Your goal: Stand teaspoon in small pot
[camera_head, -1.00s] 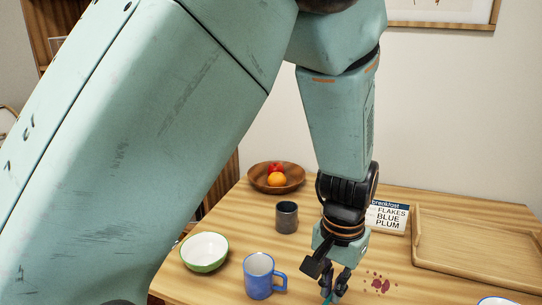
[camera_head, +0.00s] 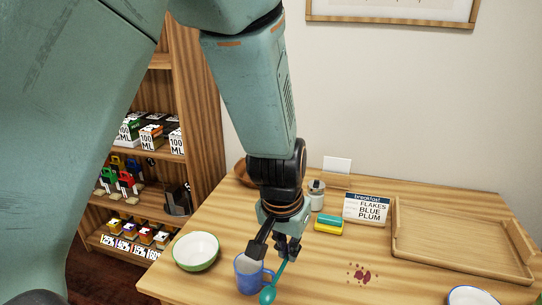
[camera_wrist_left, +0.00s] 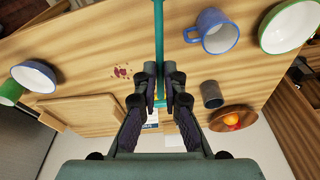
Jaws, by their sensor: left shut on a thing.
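My left gripper (camera_head: 287,251) is shut on a teal teaspoon (camera_head: 268,295), above the front of the table. The spoon slants down to the left in the head view, its bowl end beside the blue mug (camera_head: 249,275). In the left wrist view the teal handle (camera_wrist_left: 159,35) runs up from between the fingertips (camera_wrist_left: 160,78). A small dark grey pot (camera_wrist_left: 211,94) stands on the table there, apart from the spoon. In the head view my left arm hides that pot. My right gripper is not in view.
A green-white bowl (camera_head: 196,251), a yellow-green sponge (camera_head: 328,227), a pale jar (camera_head: 316,196), a breakfast sign (camera_head: 367,208) and a wooden tray (camera_head: 402,250) are on the table. The fruit bowl (camera_wrist_left: 250,117) is near the grey pot. Bare wood surrounds the dark red stain (camera_head: 361,273).

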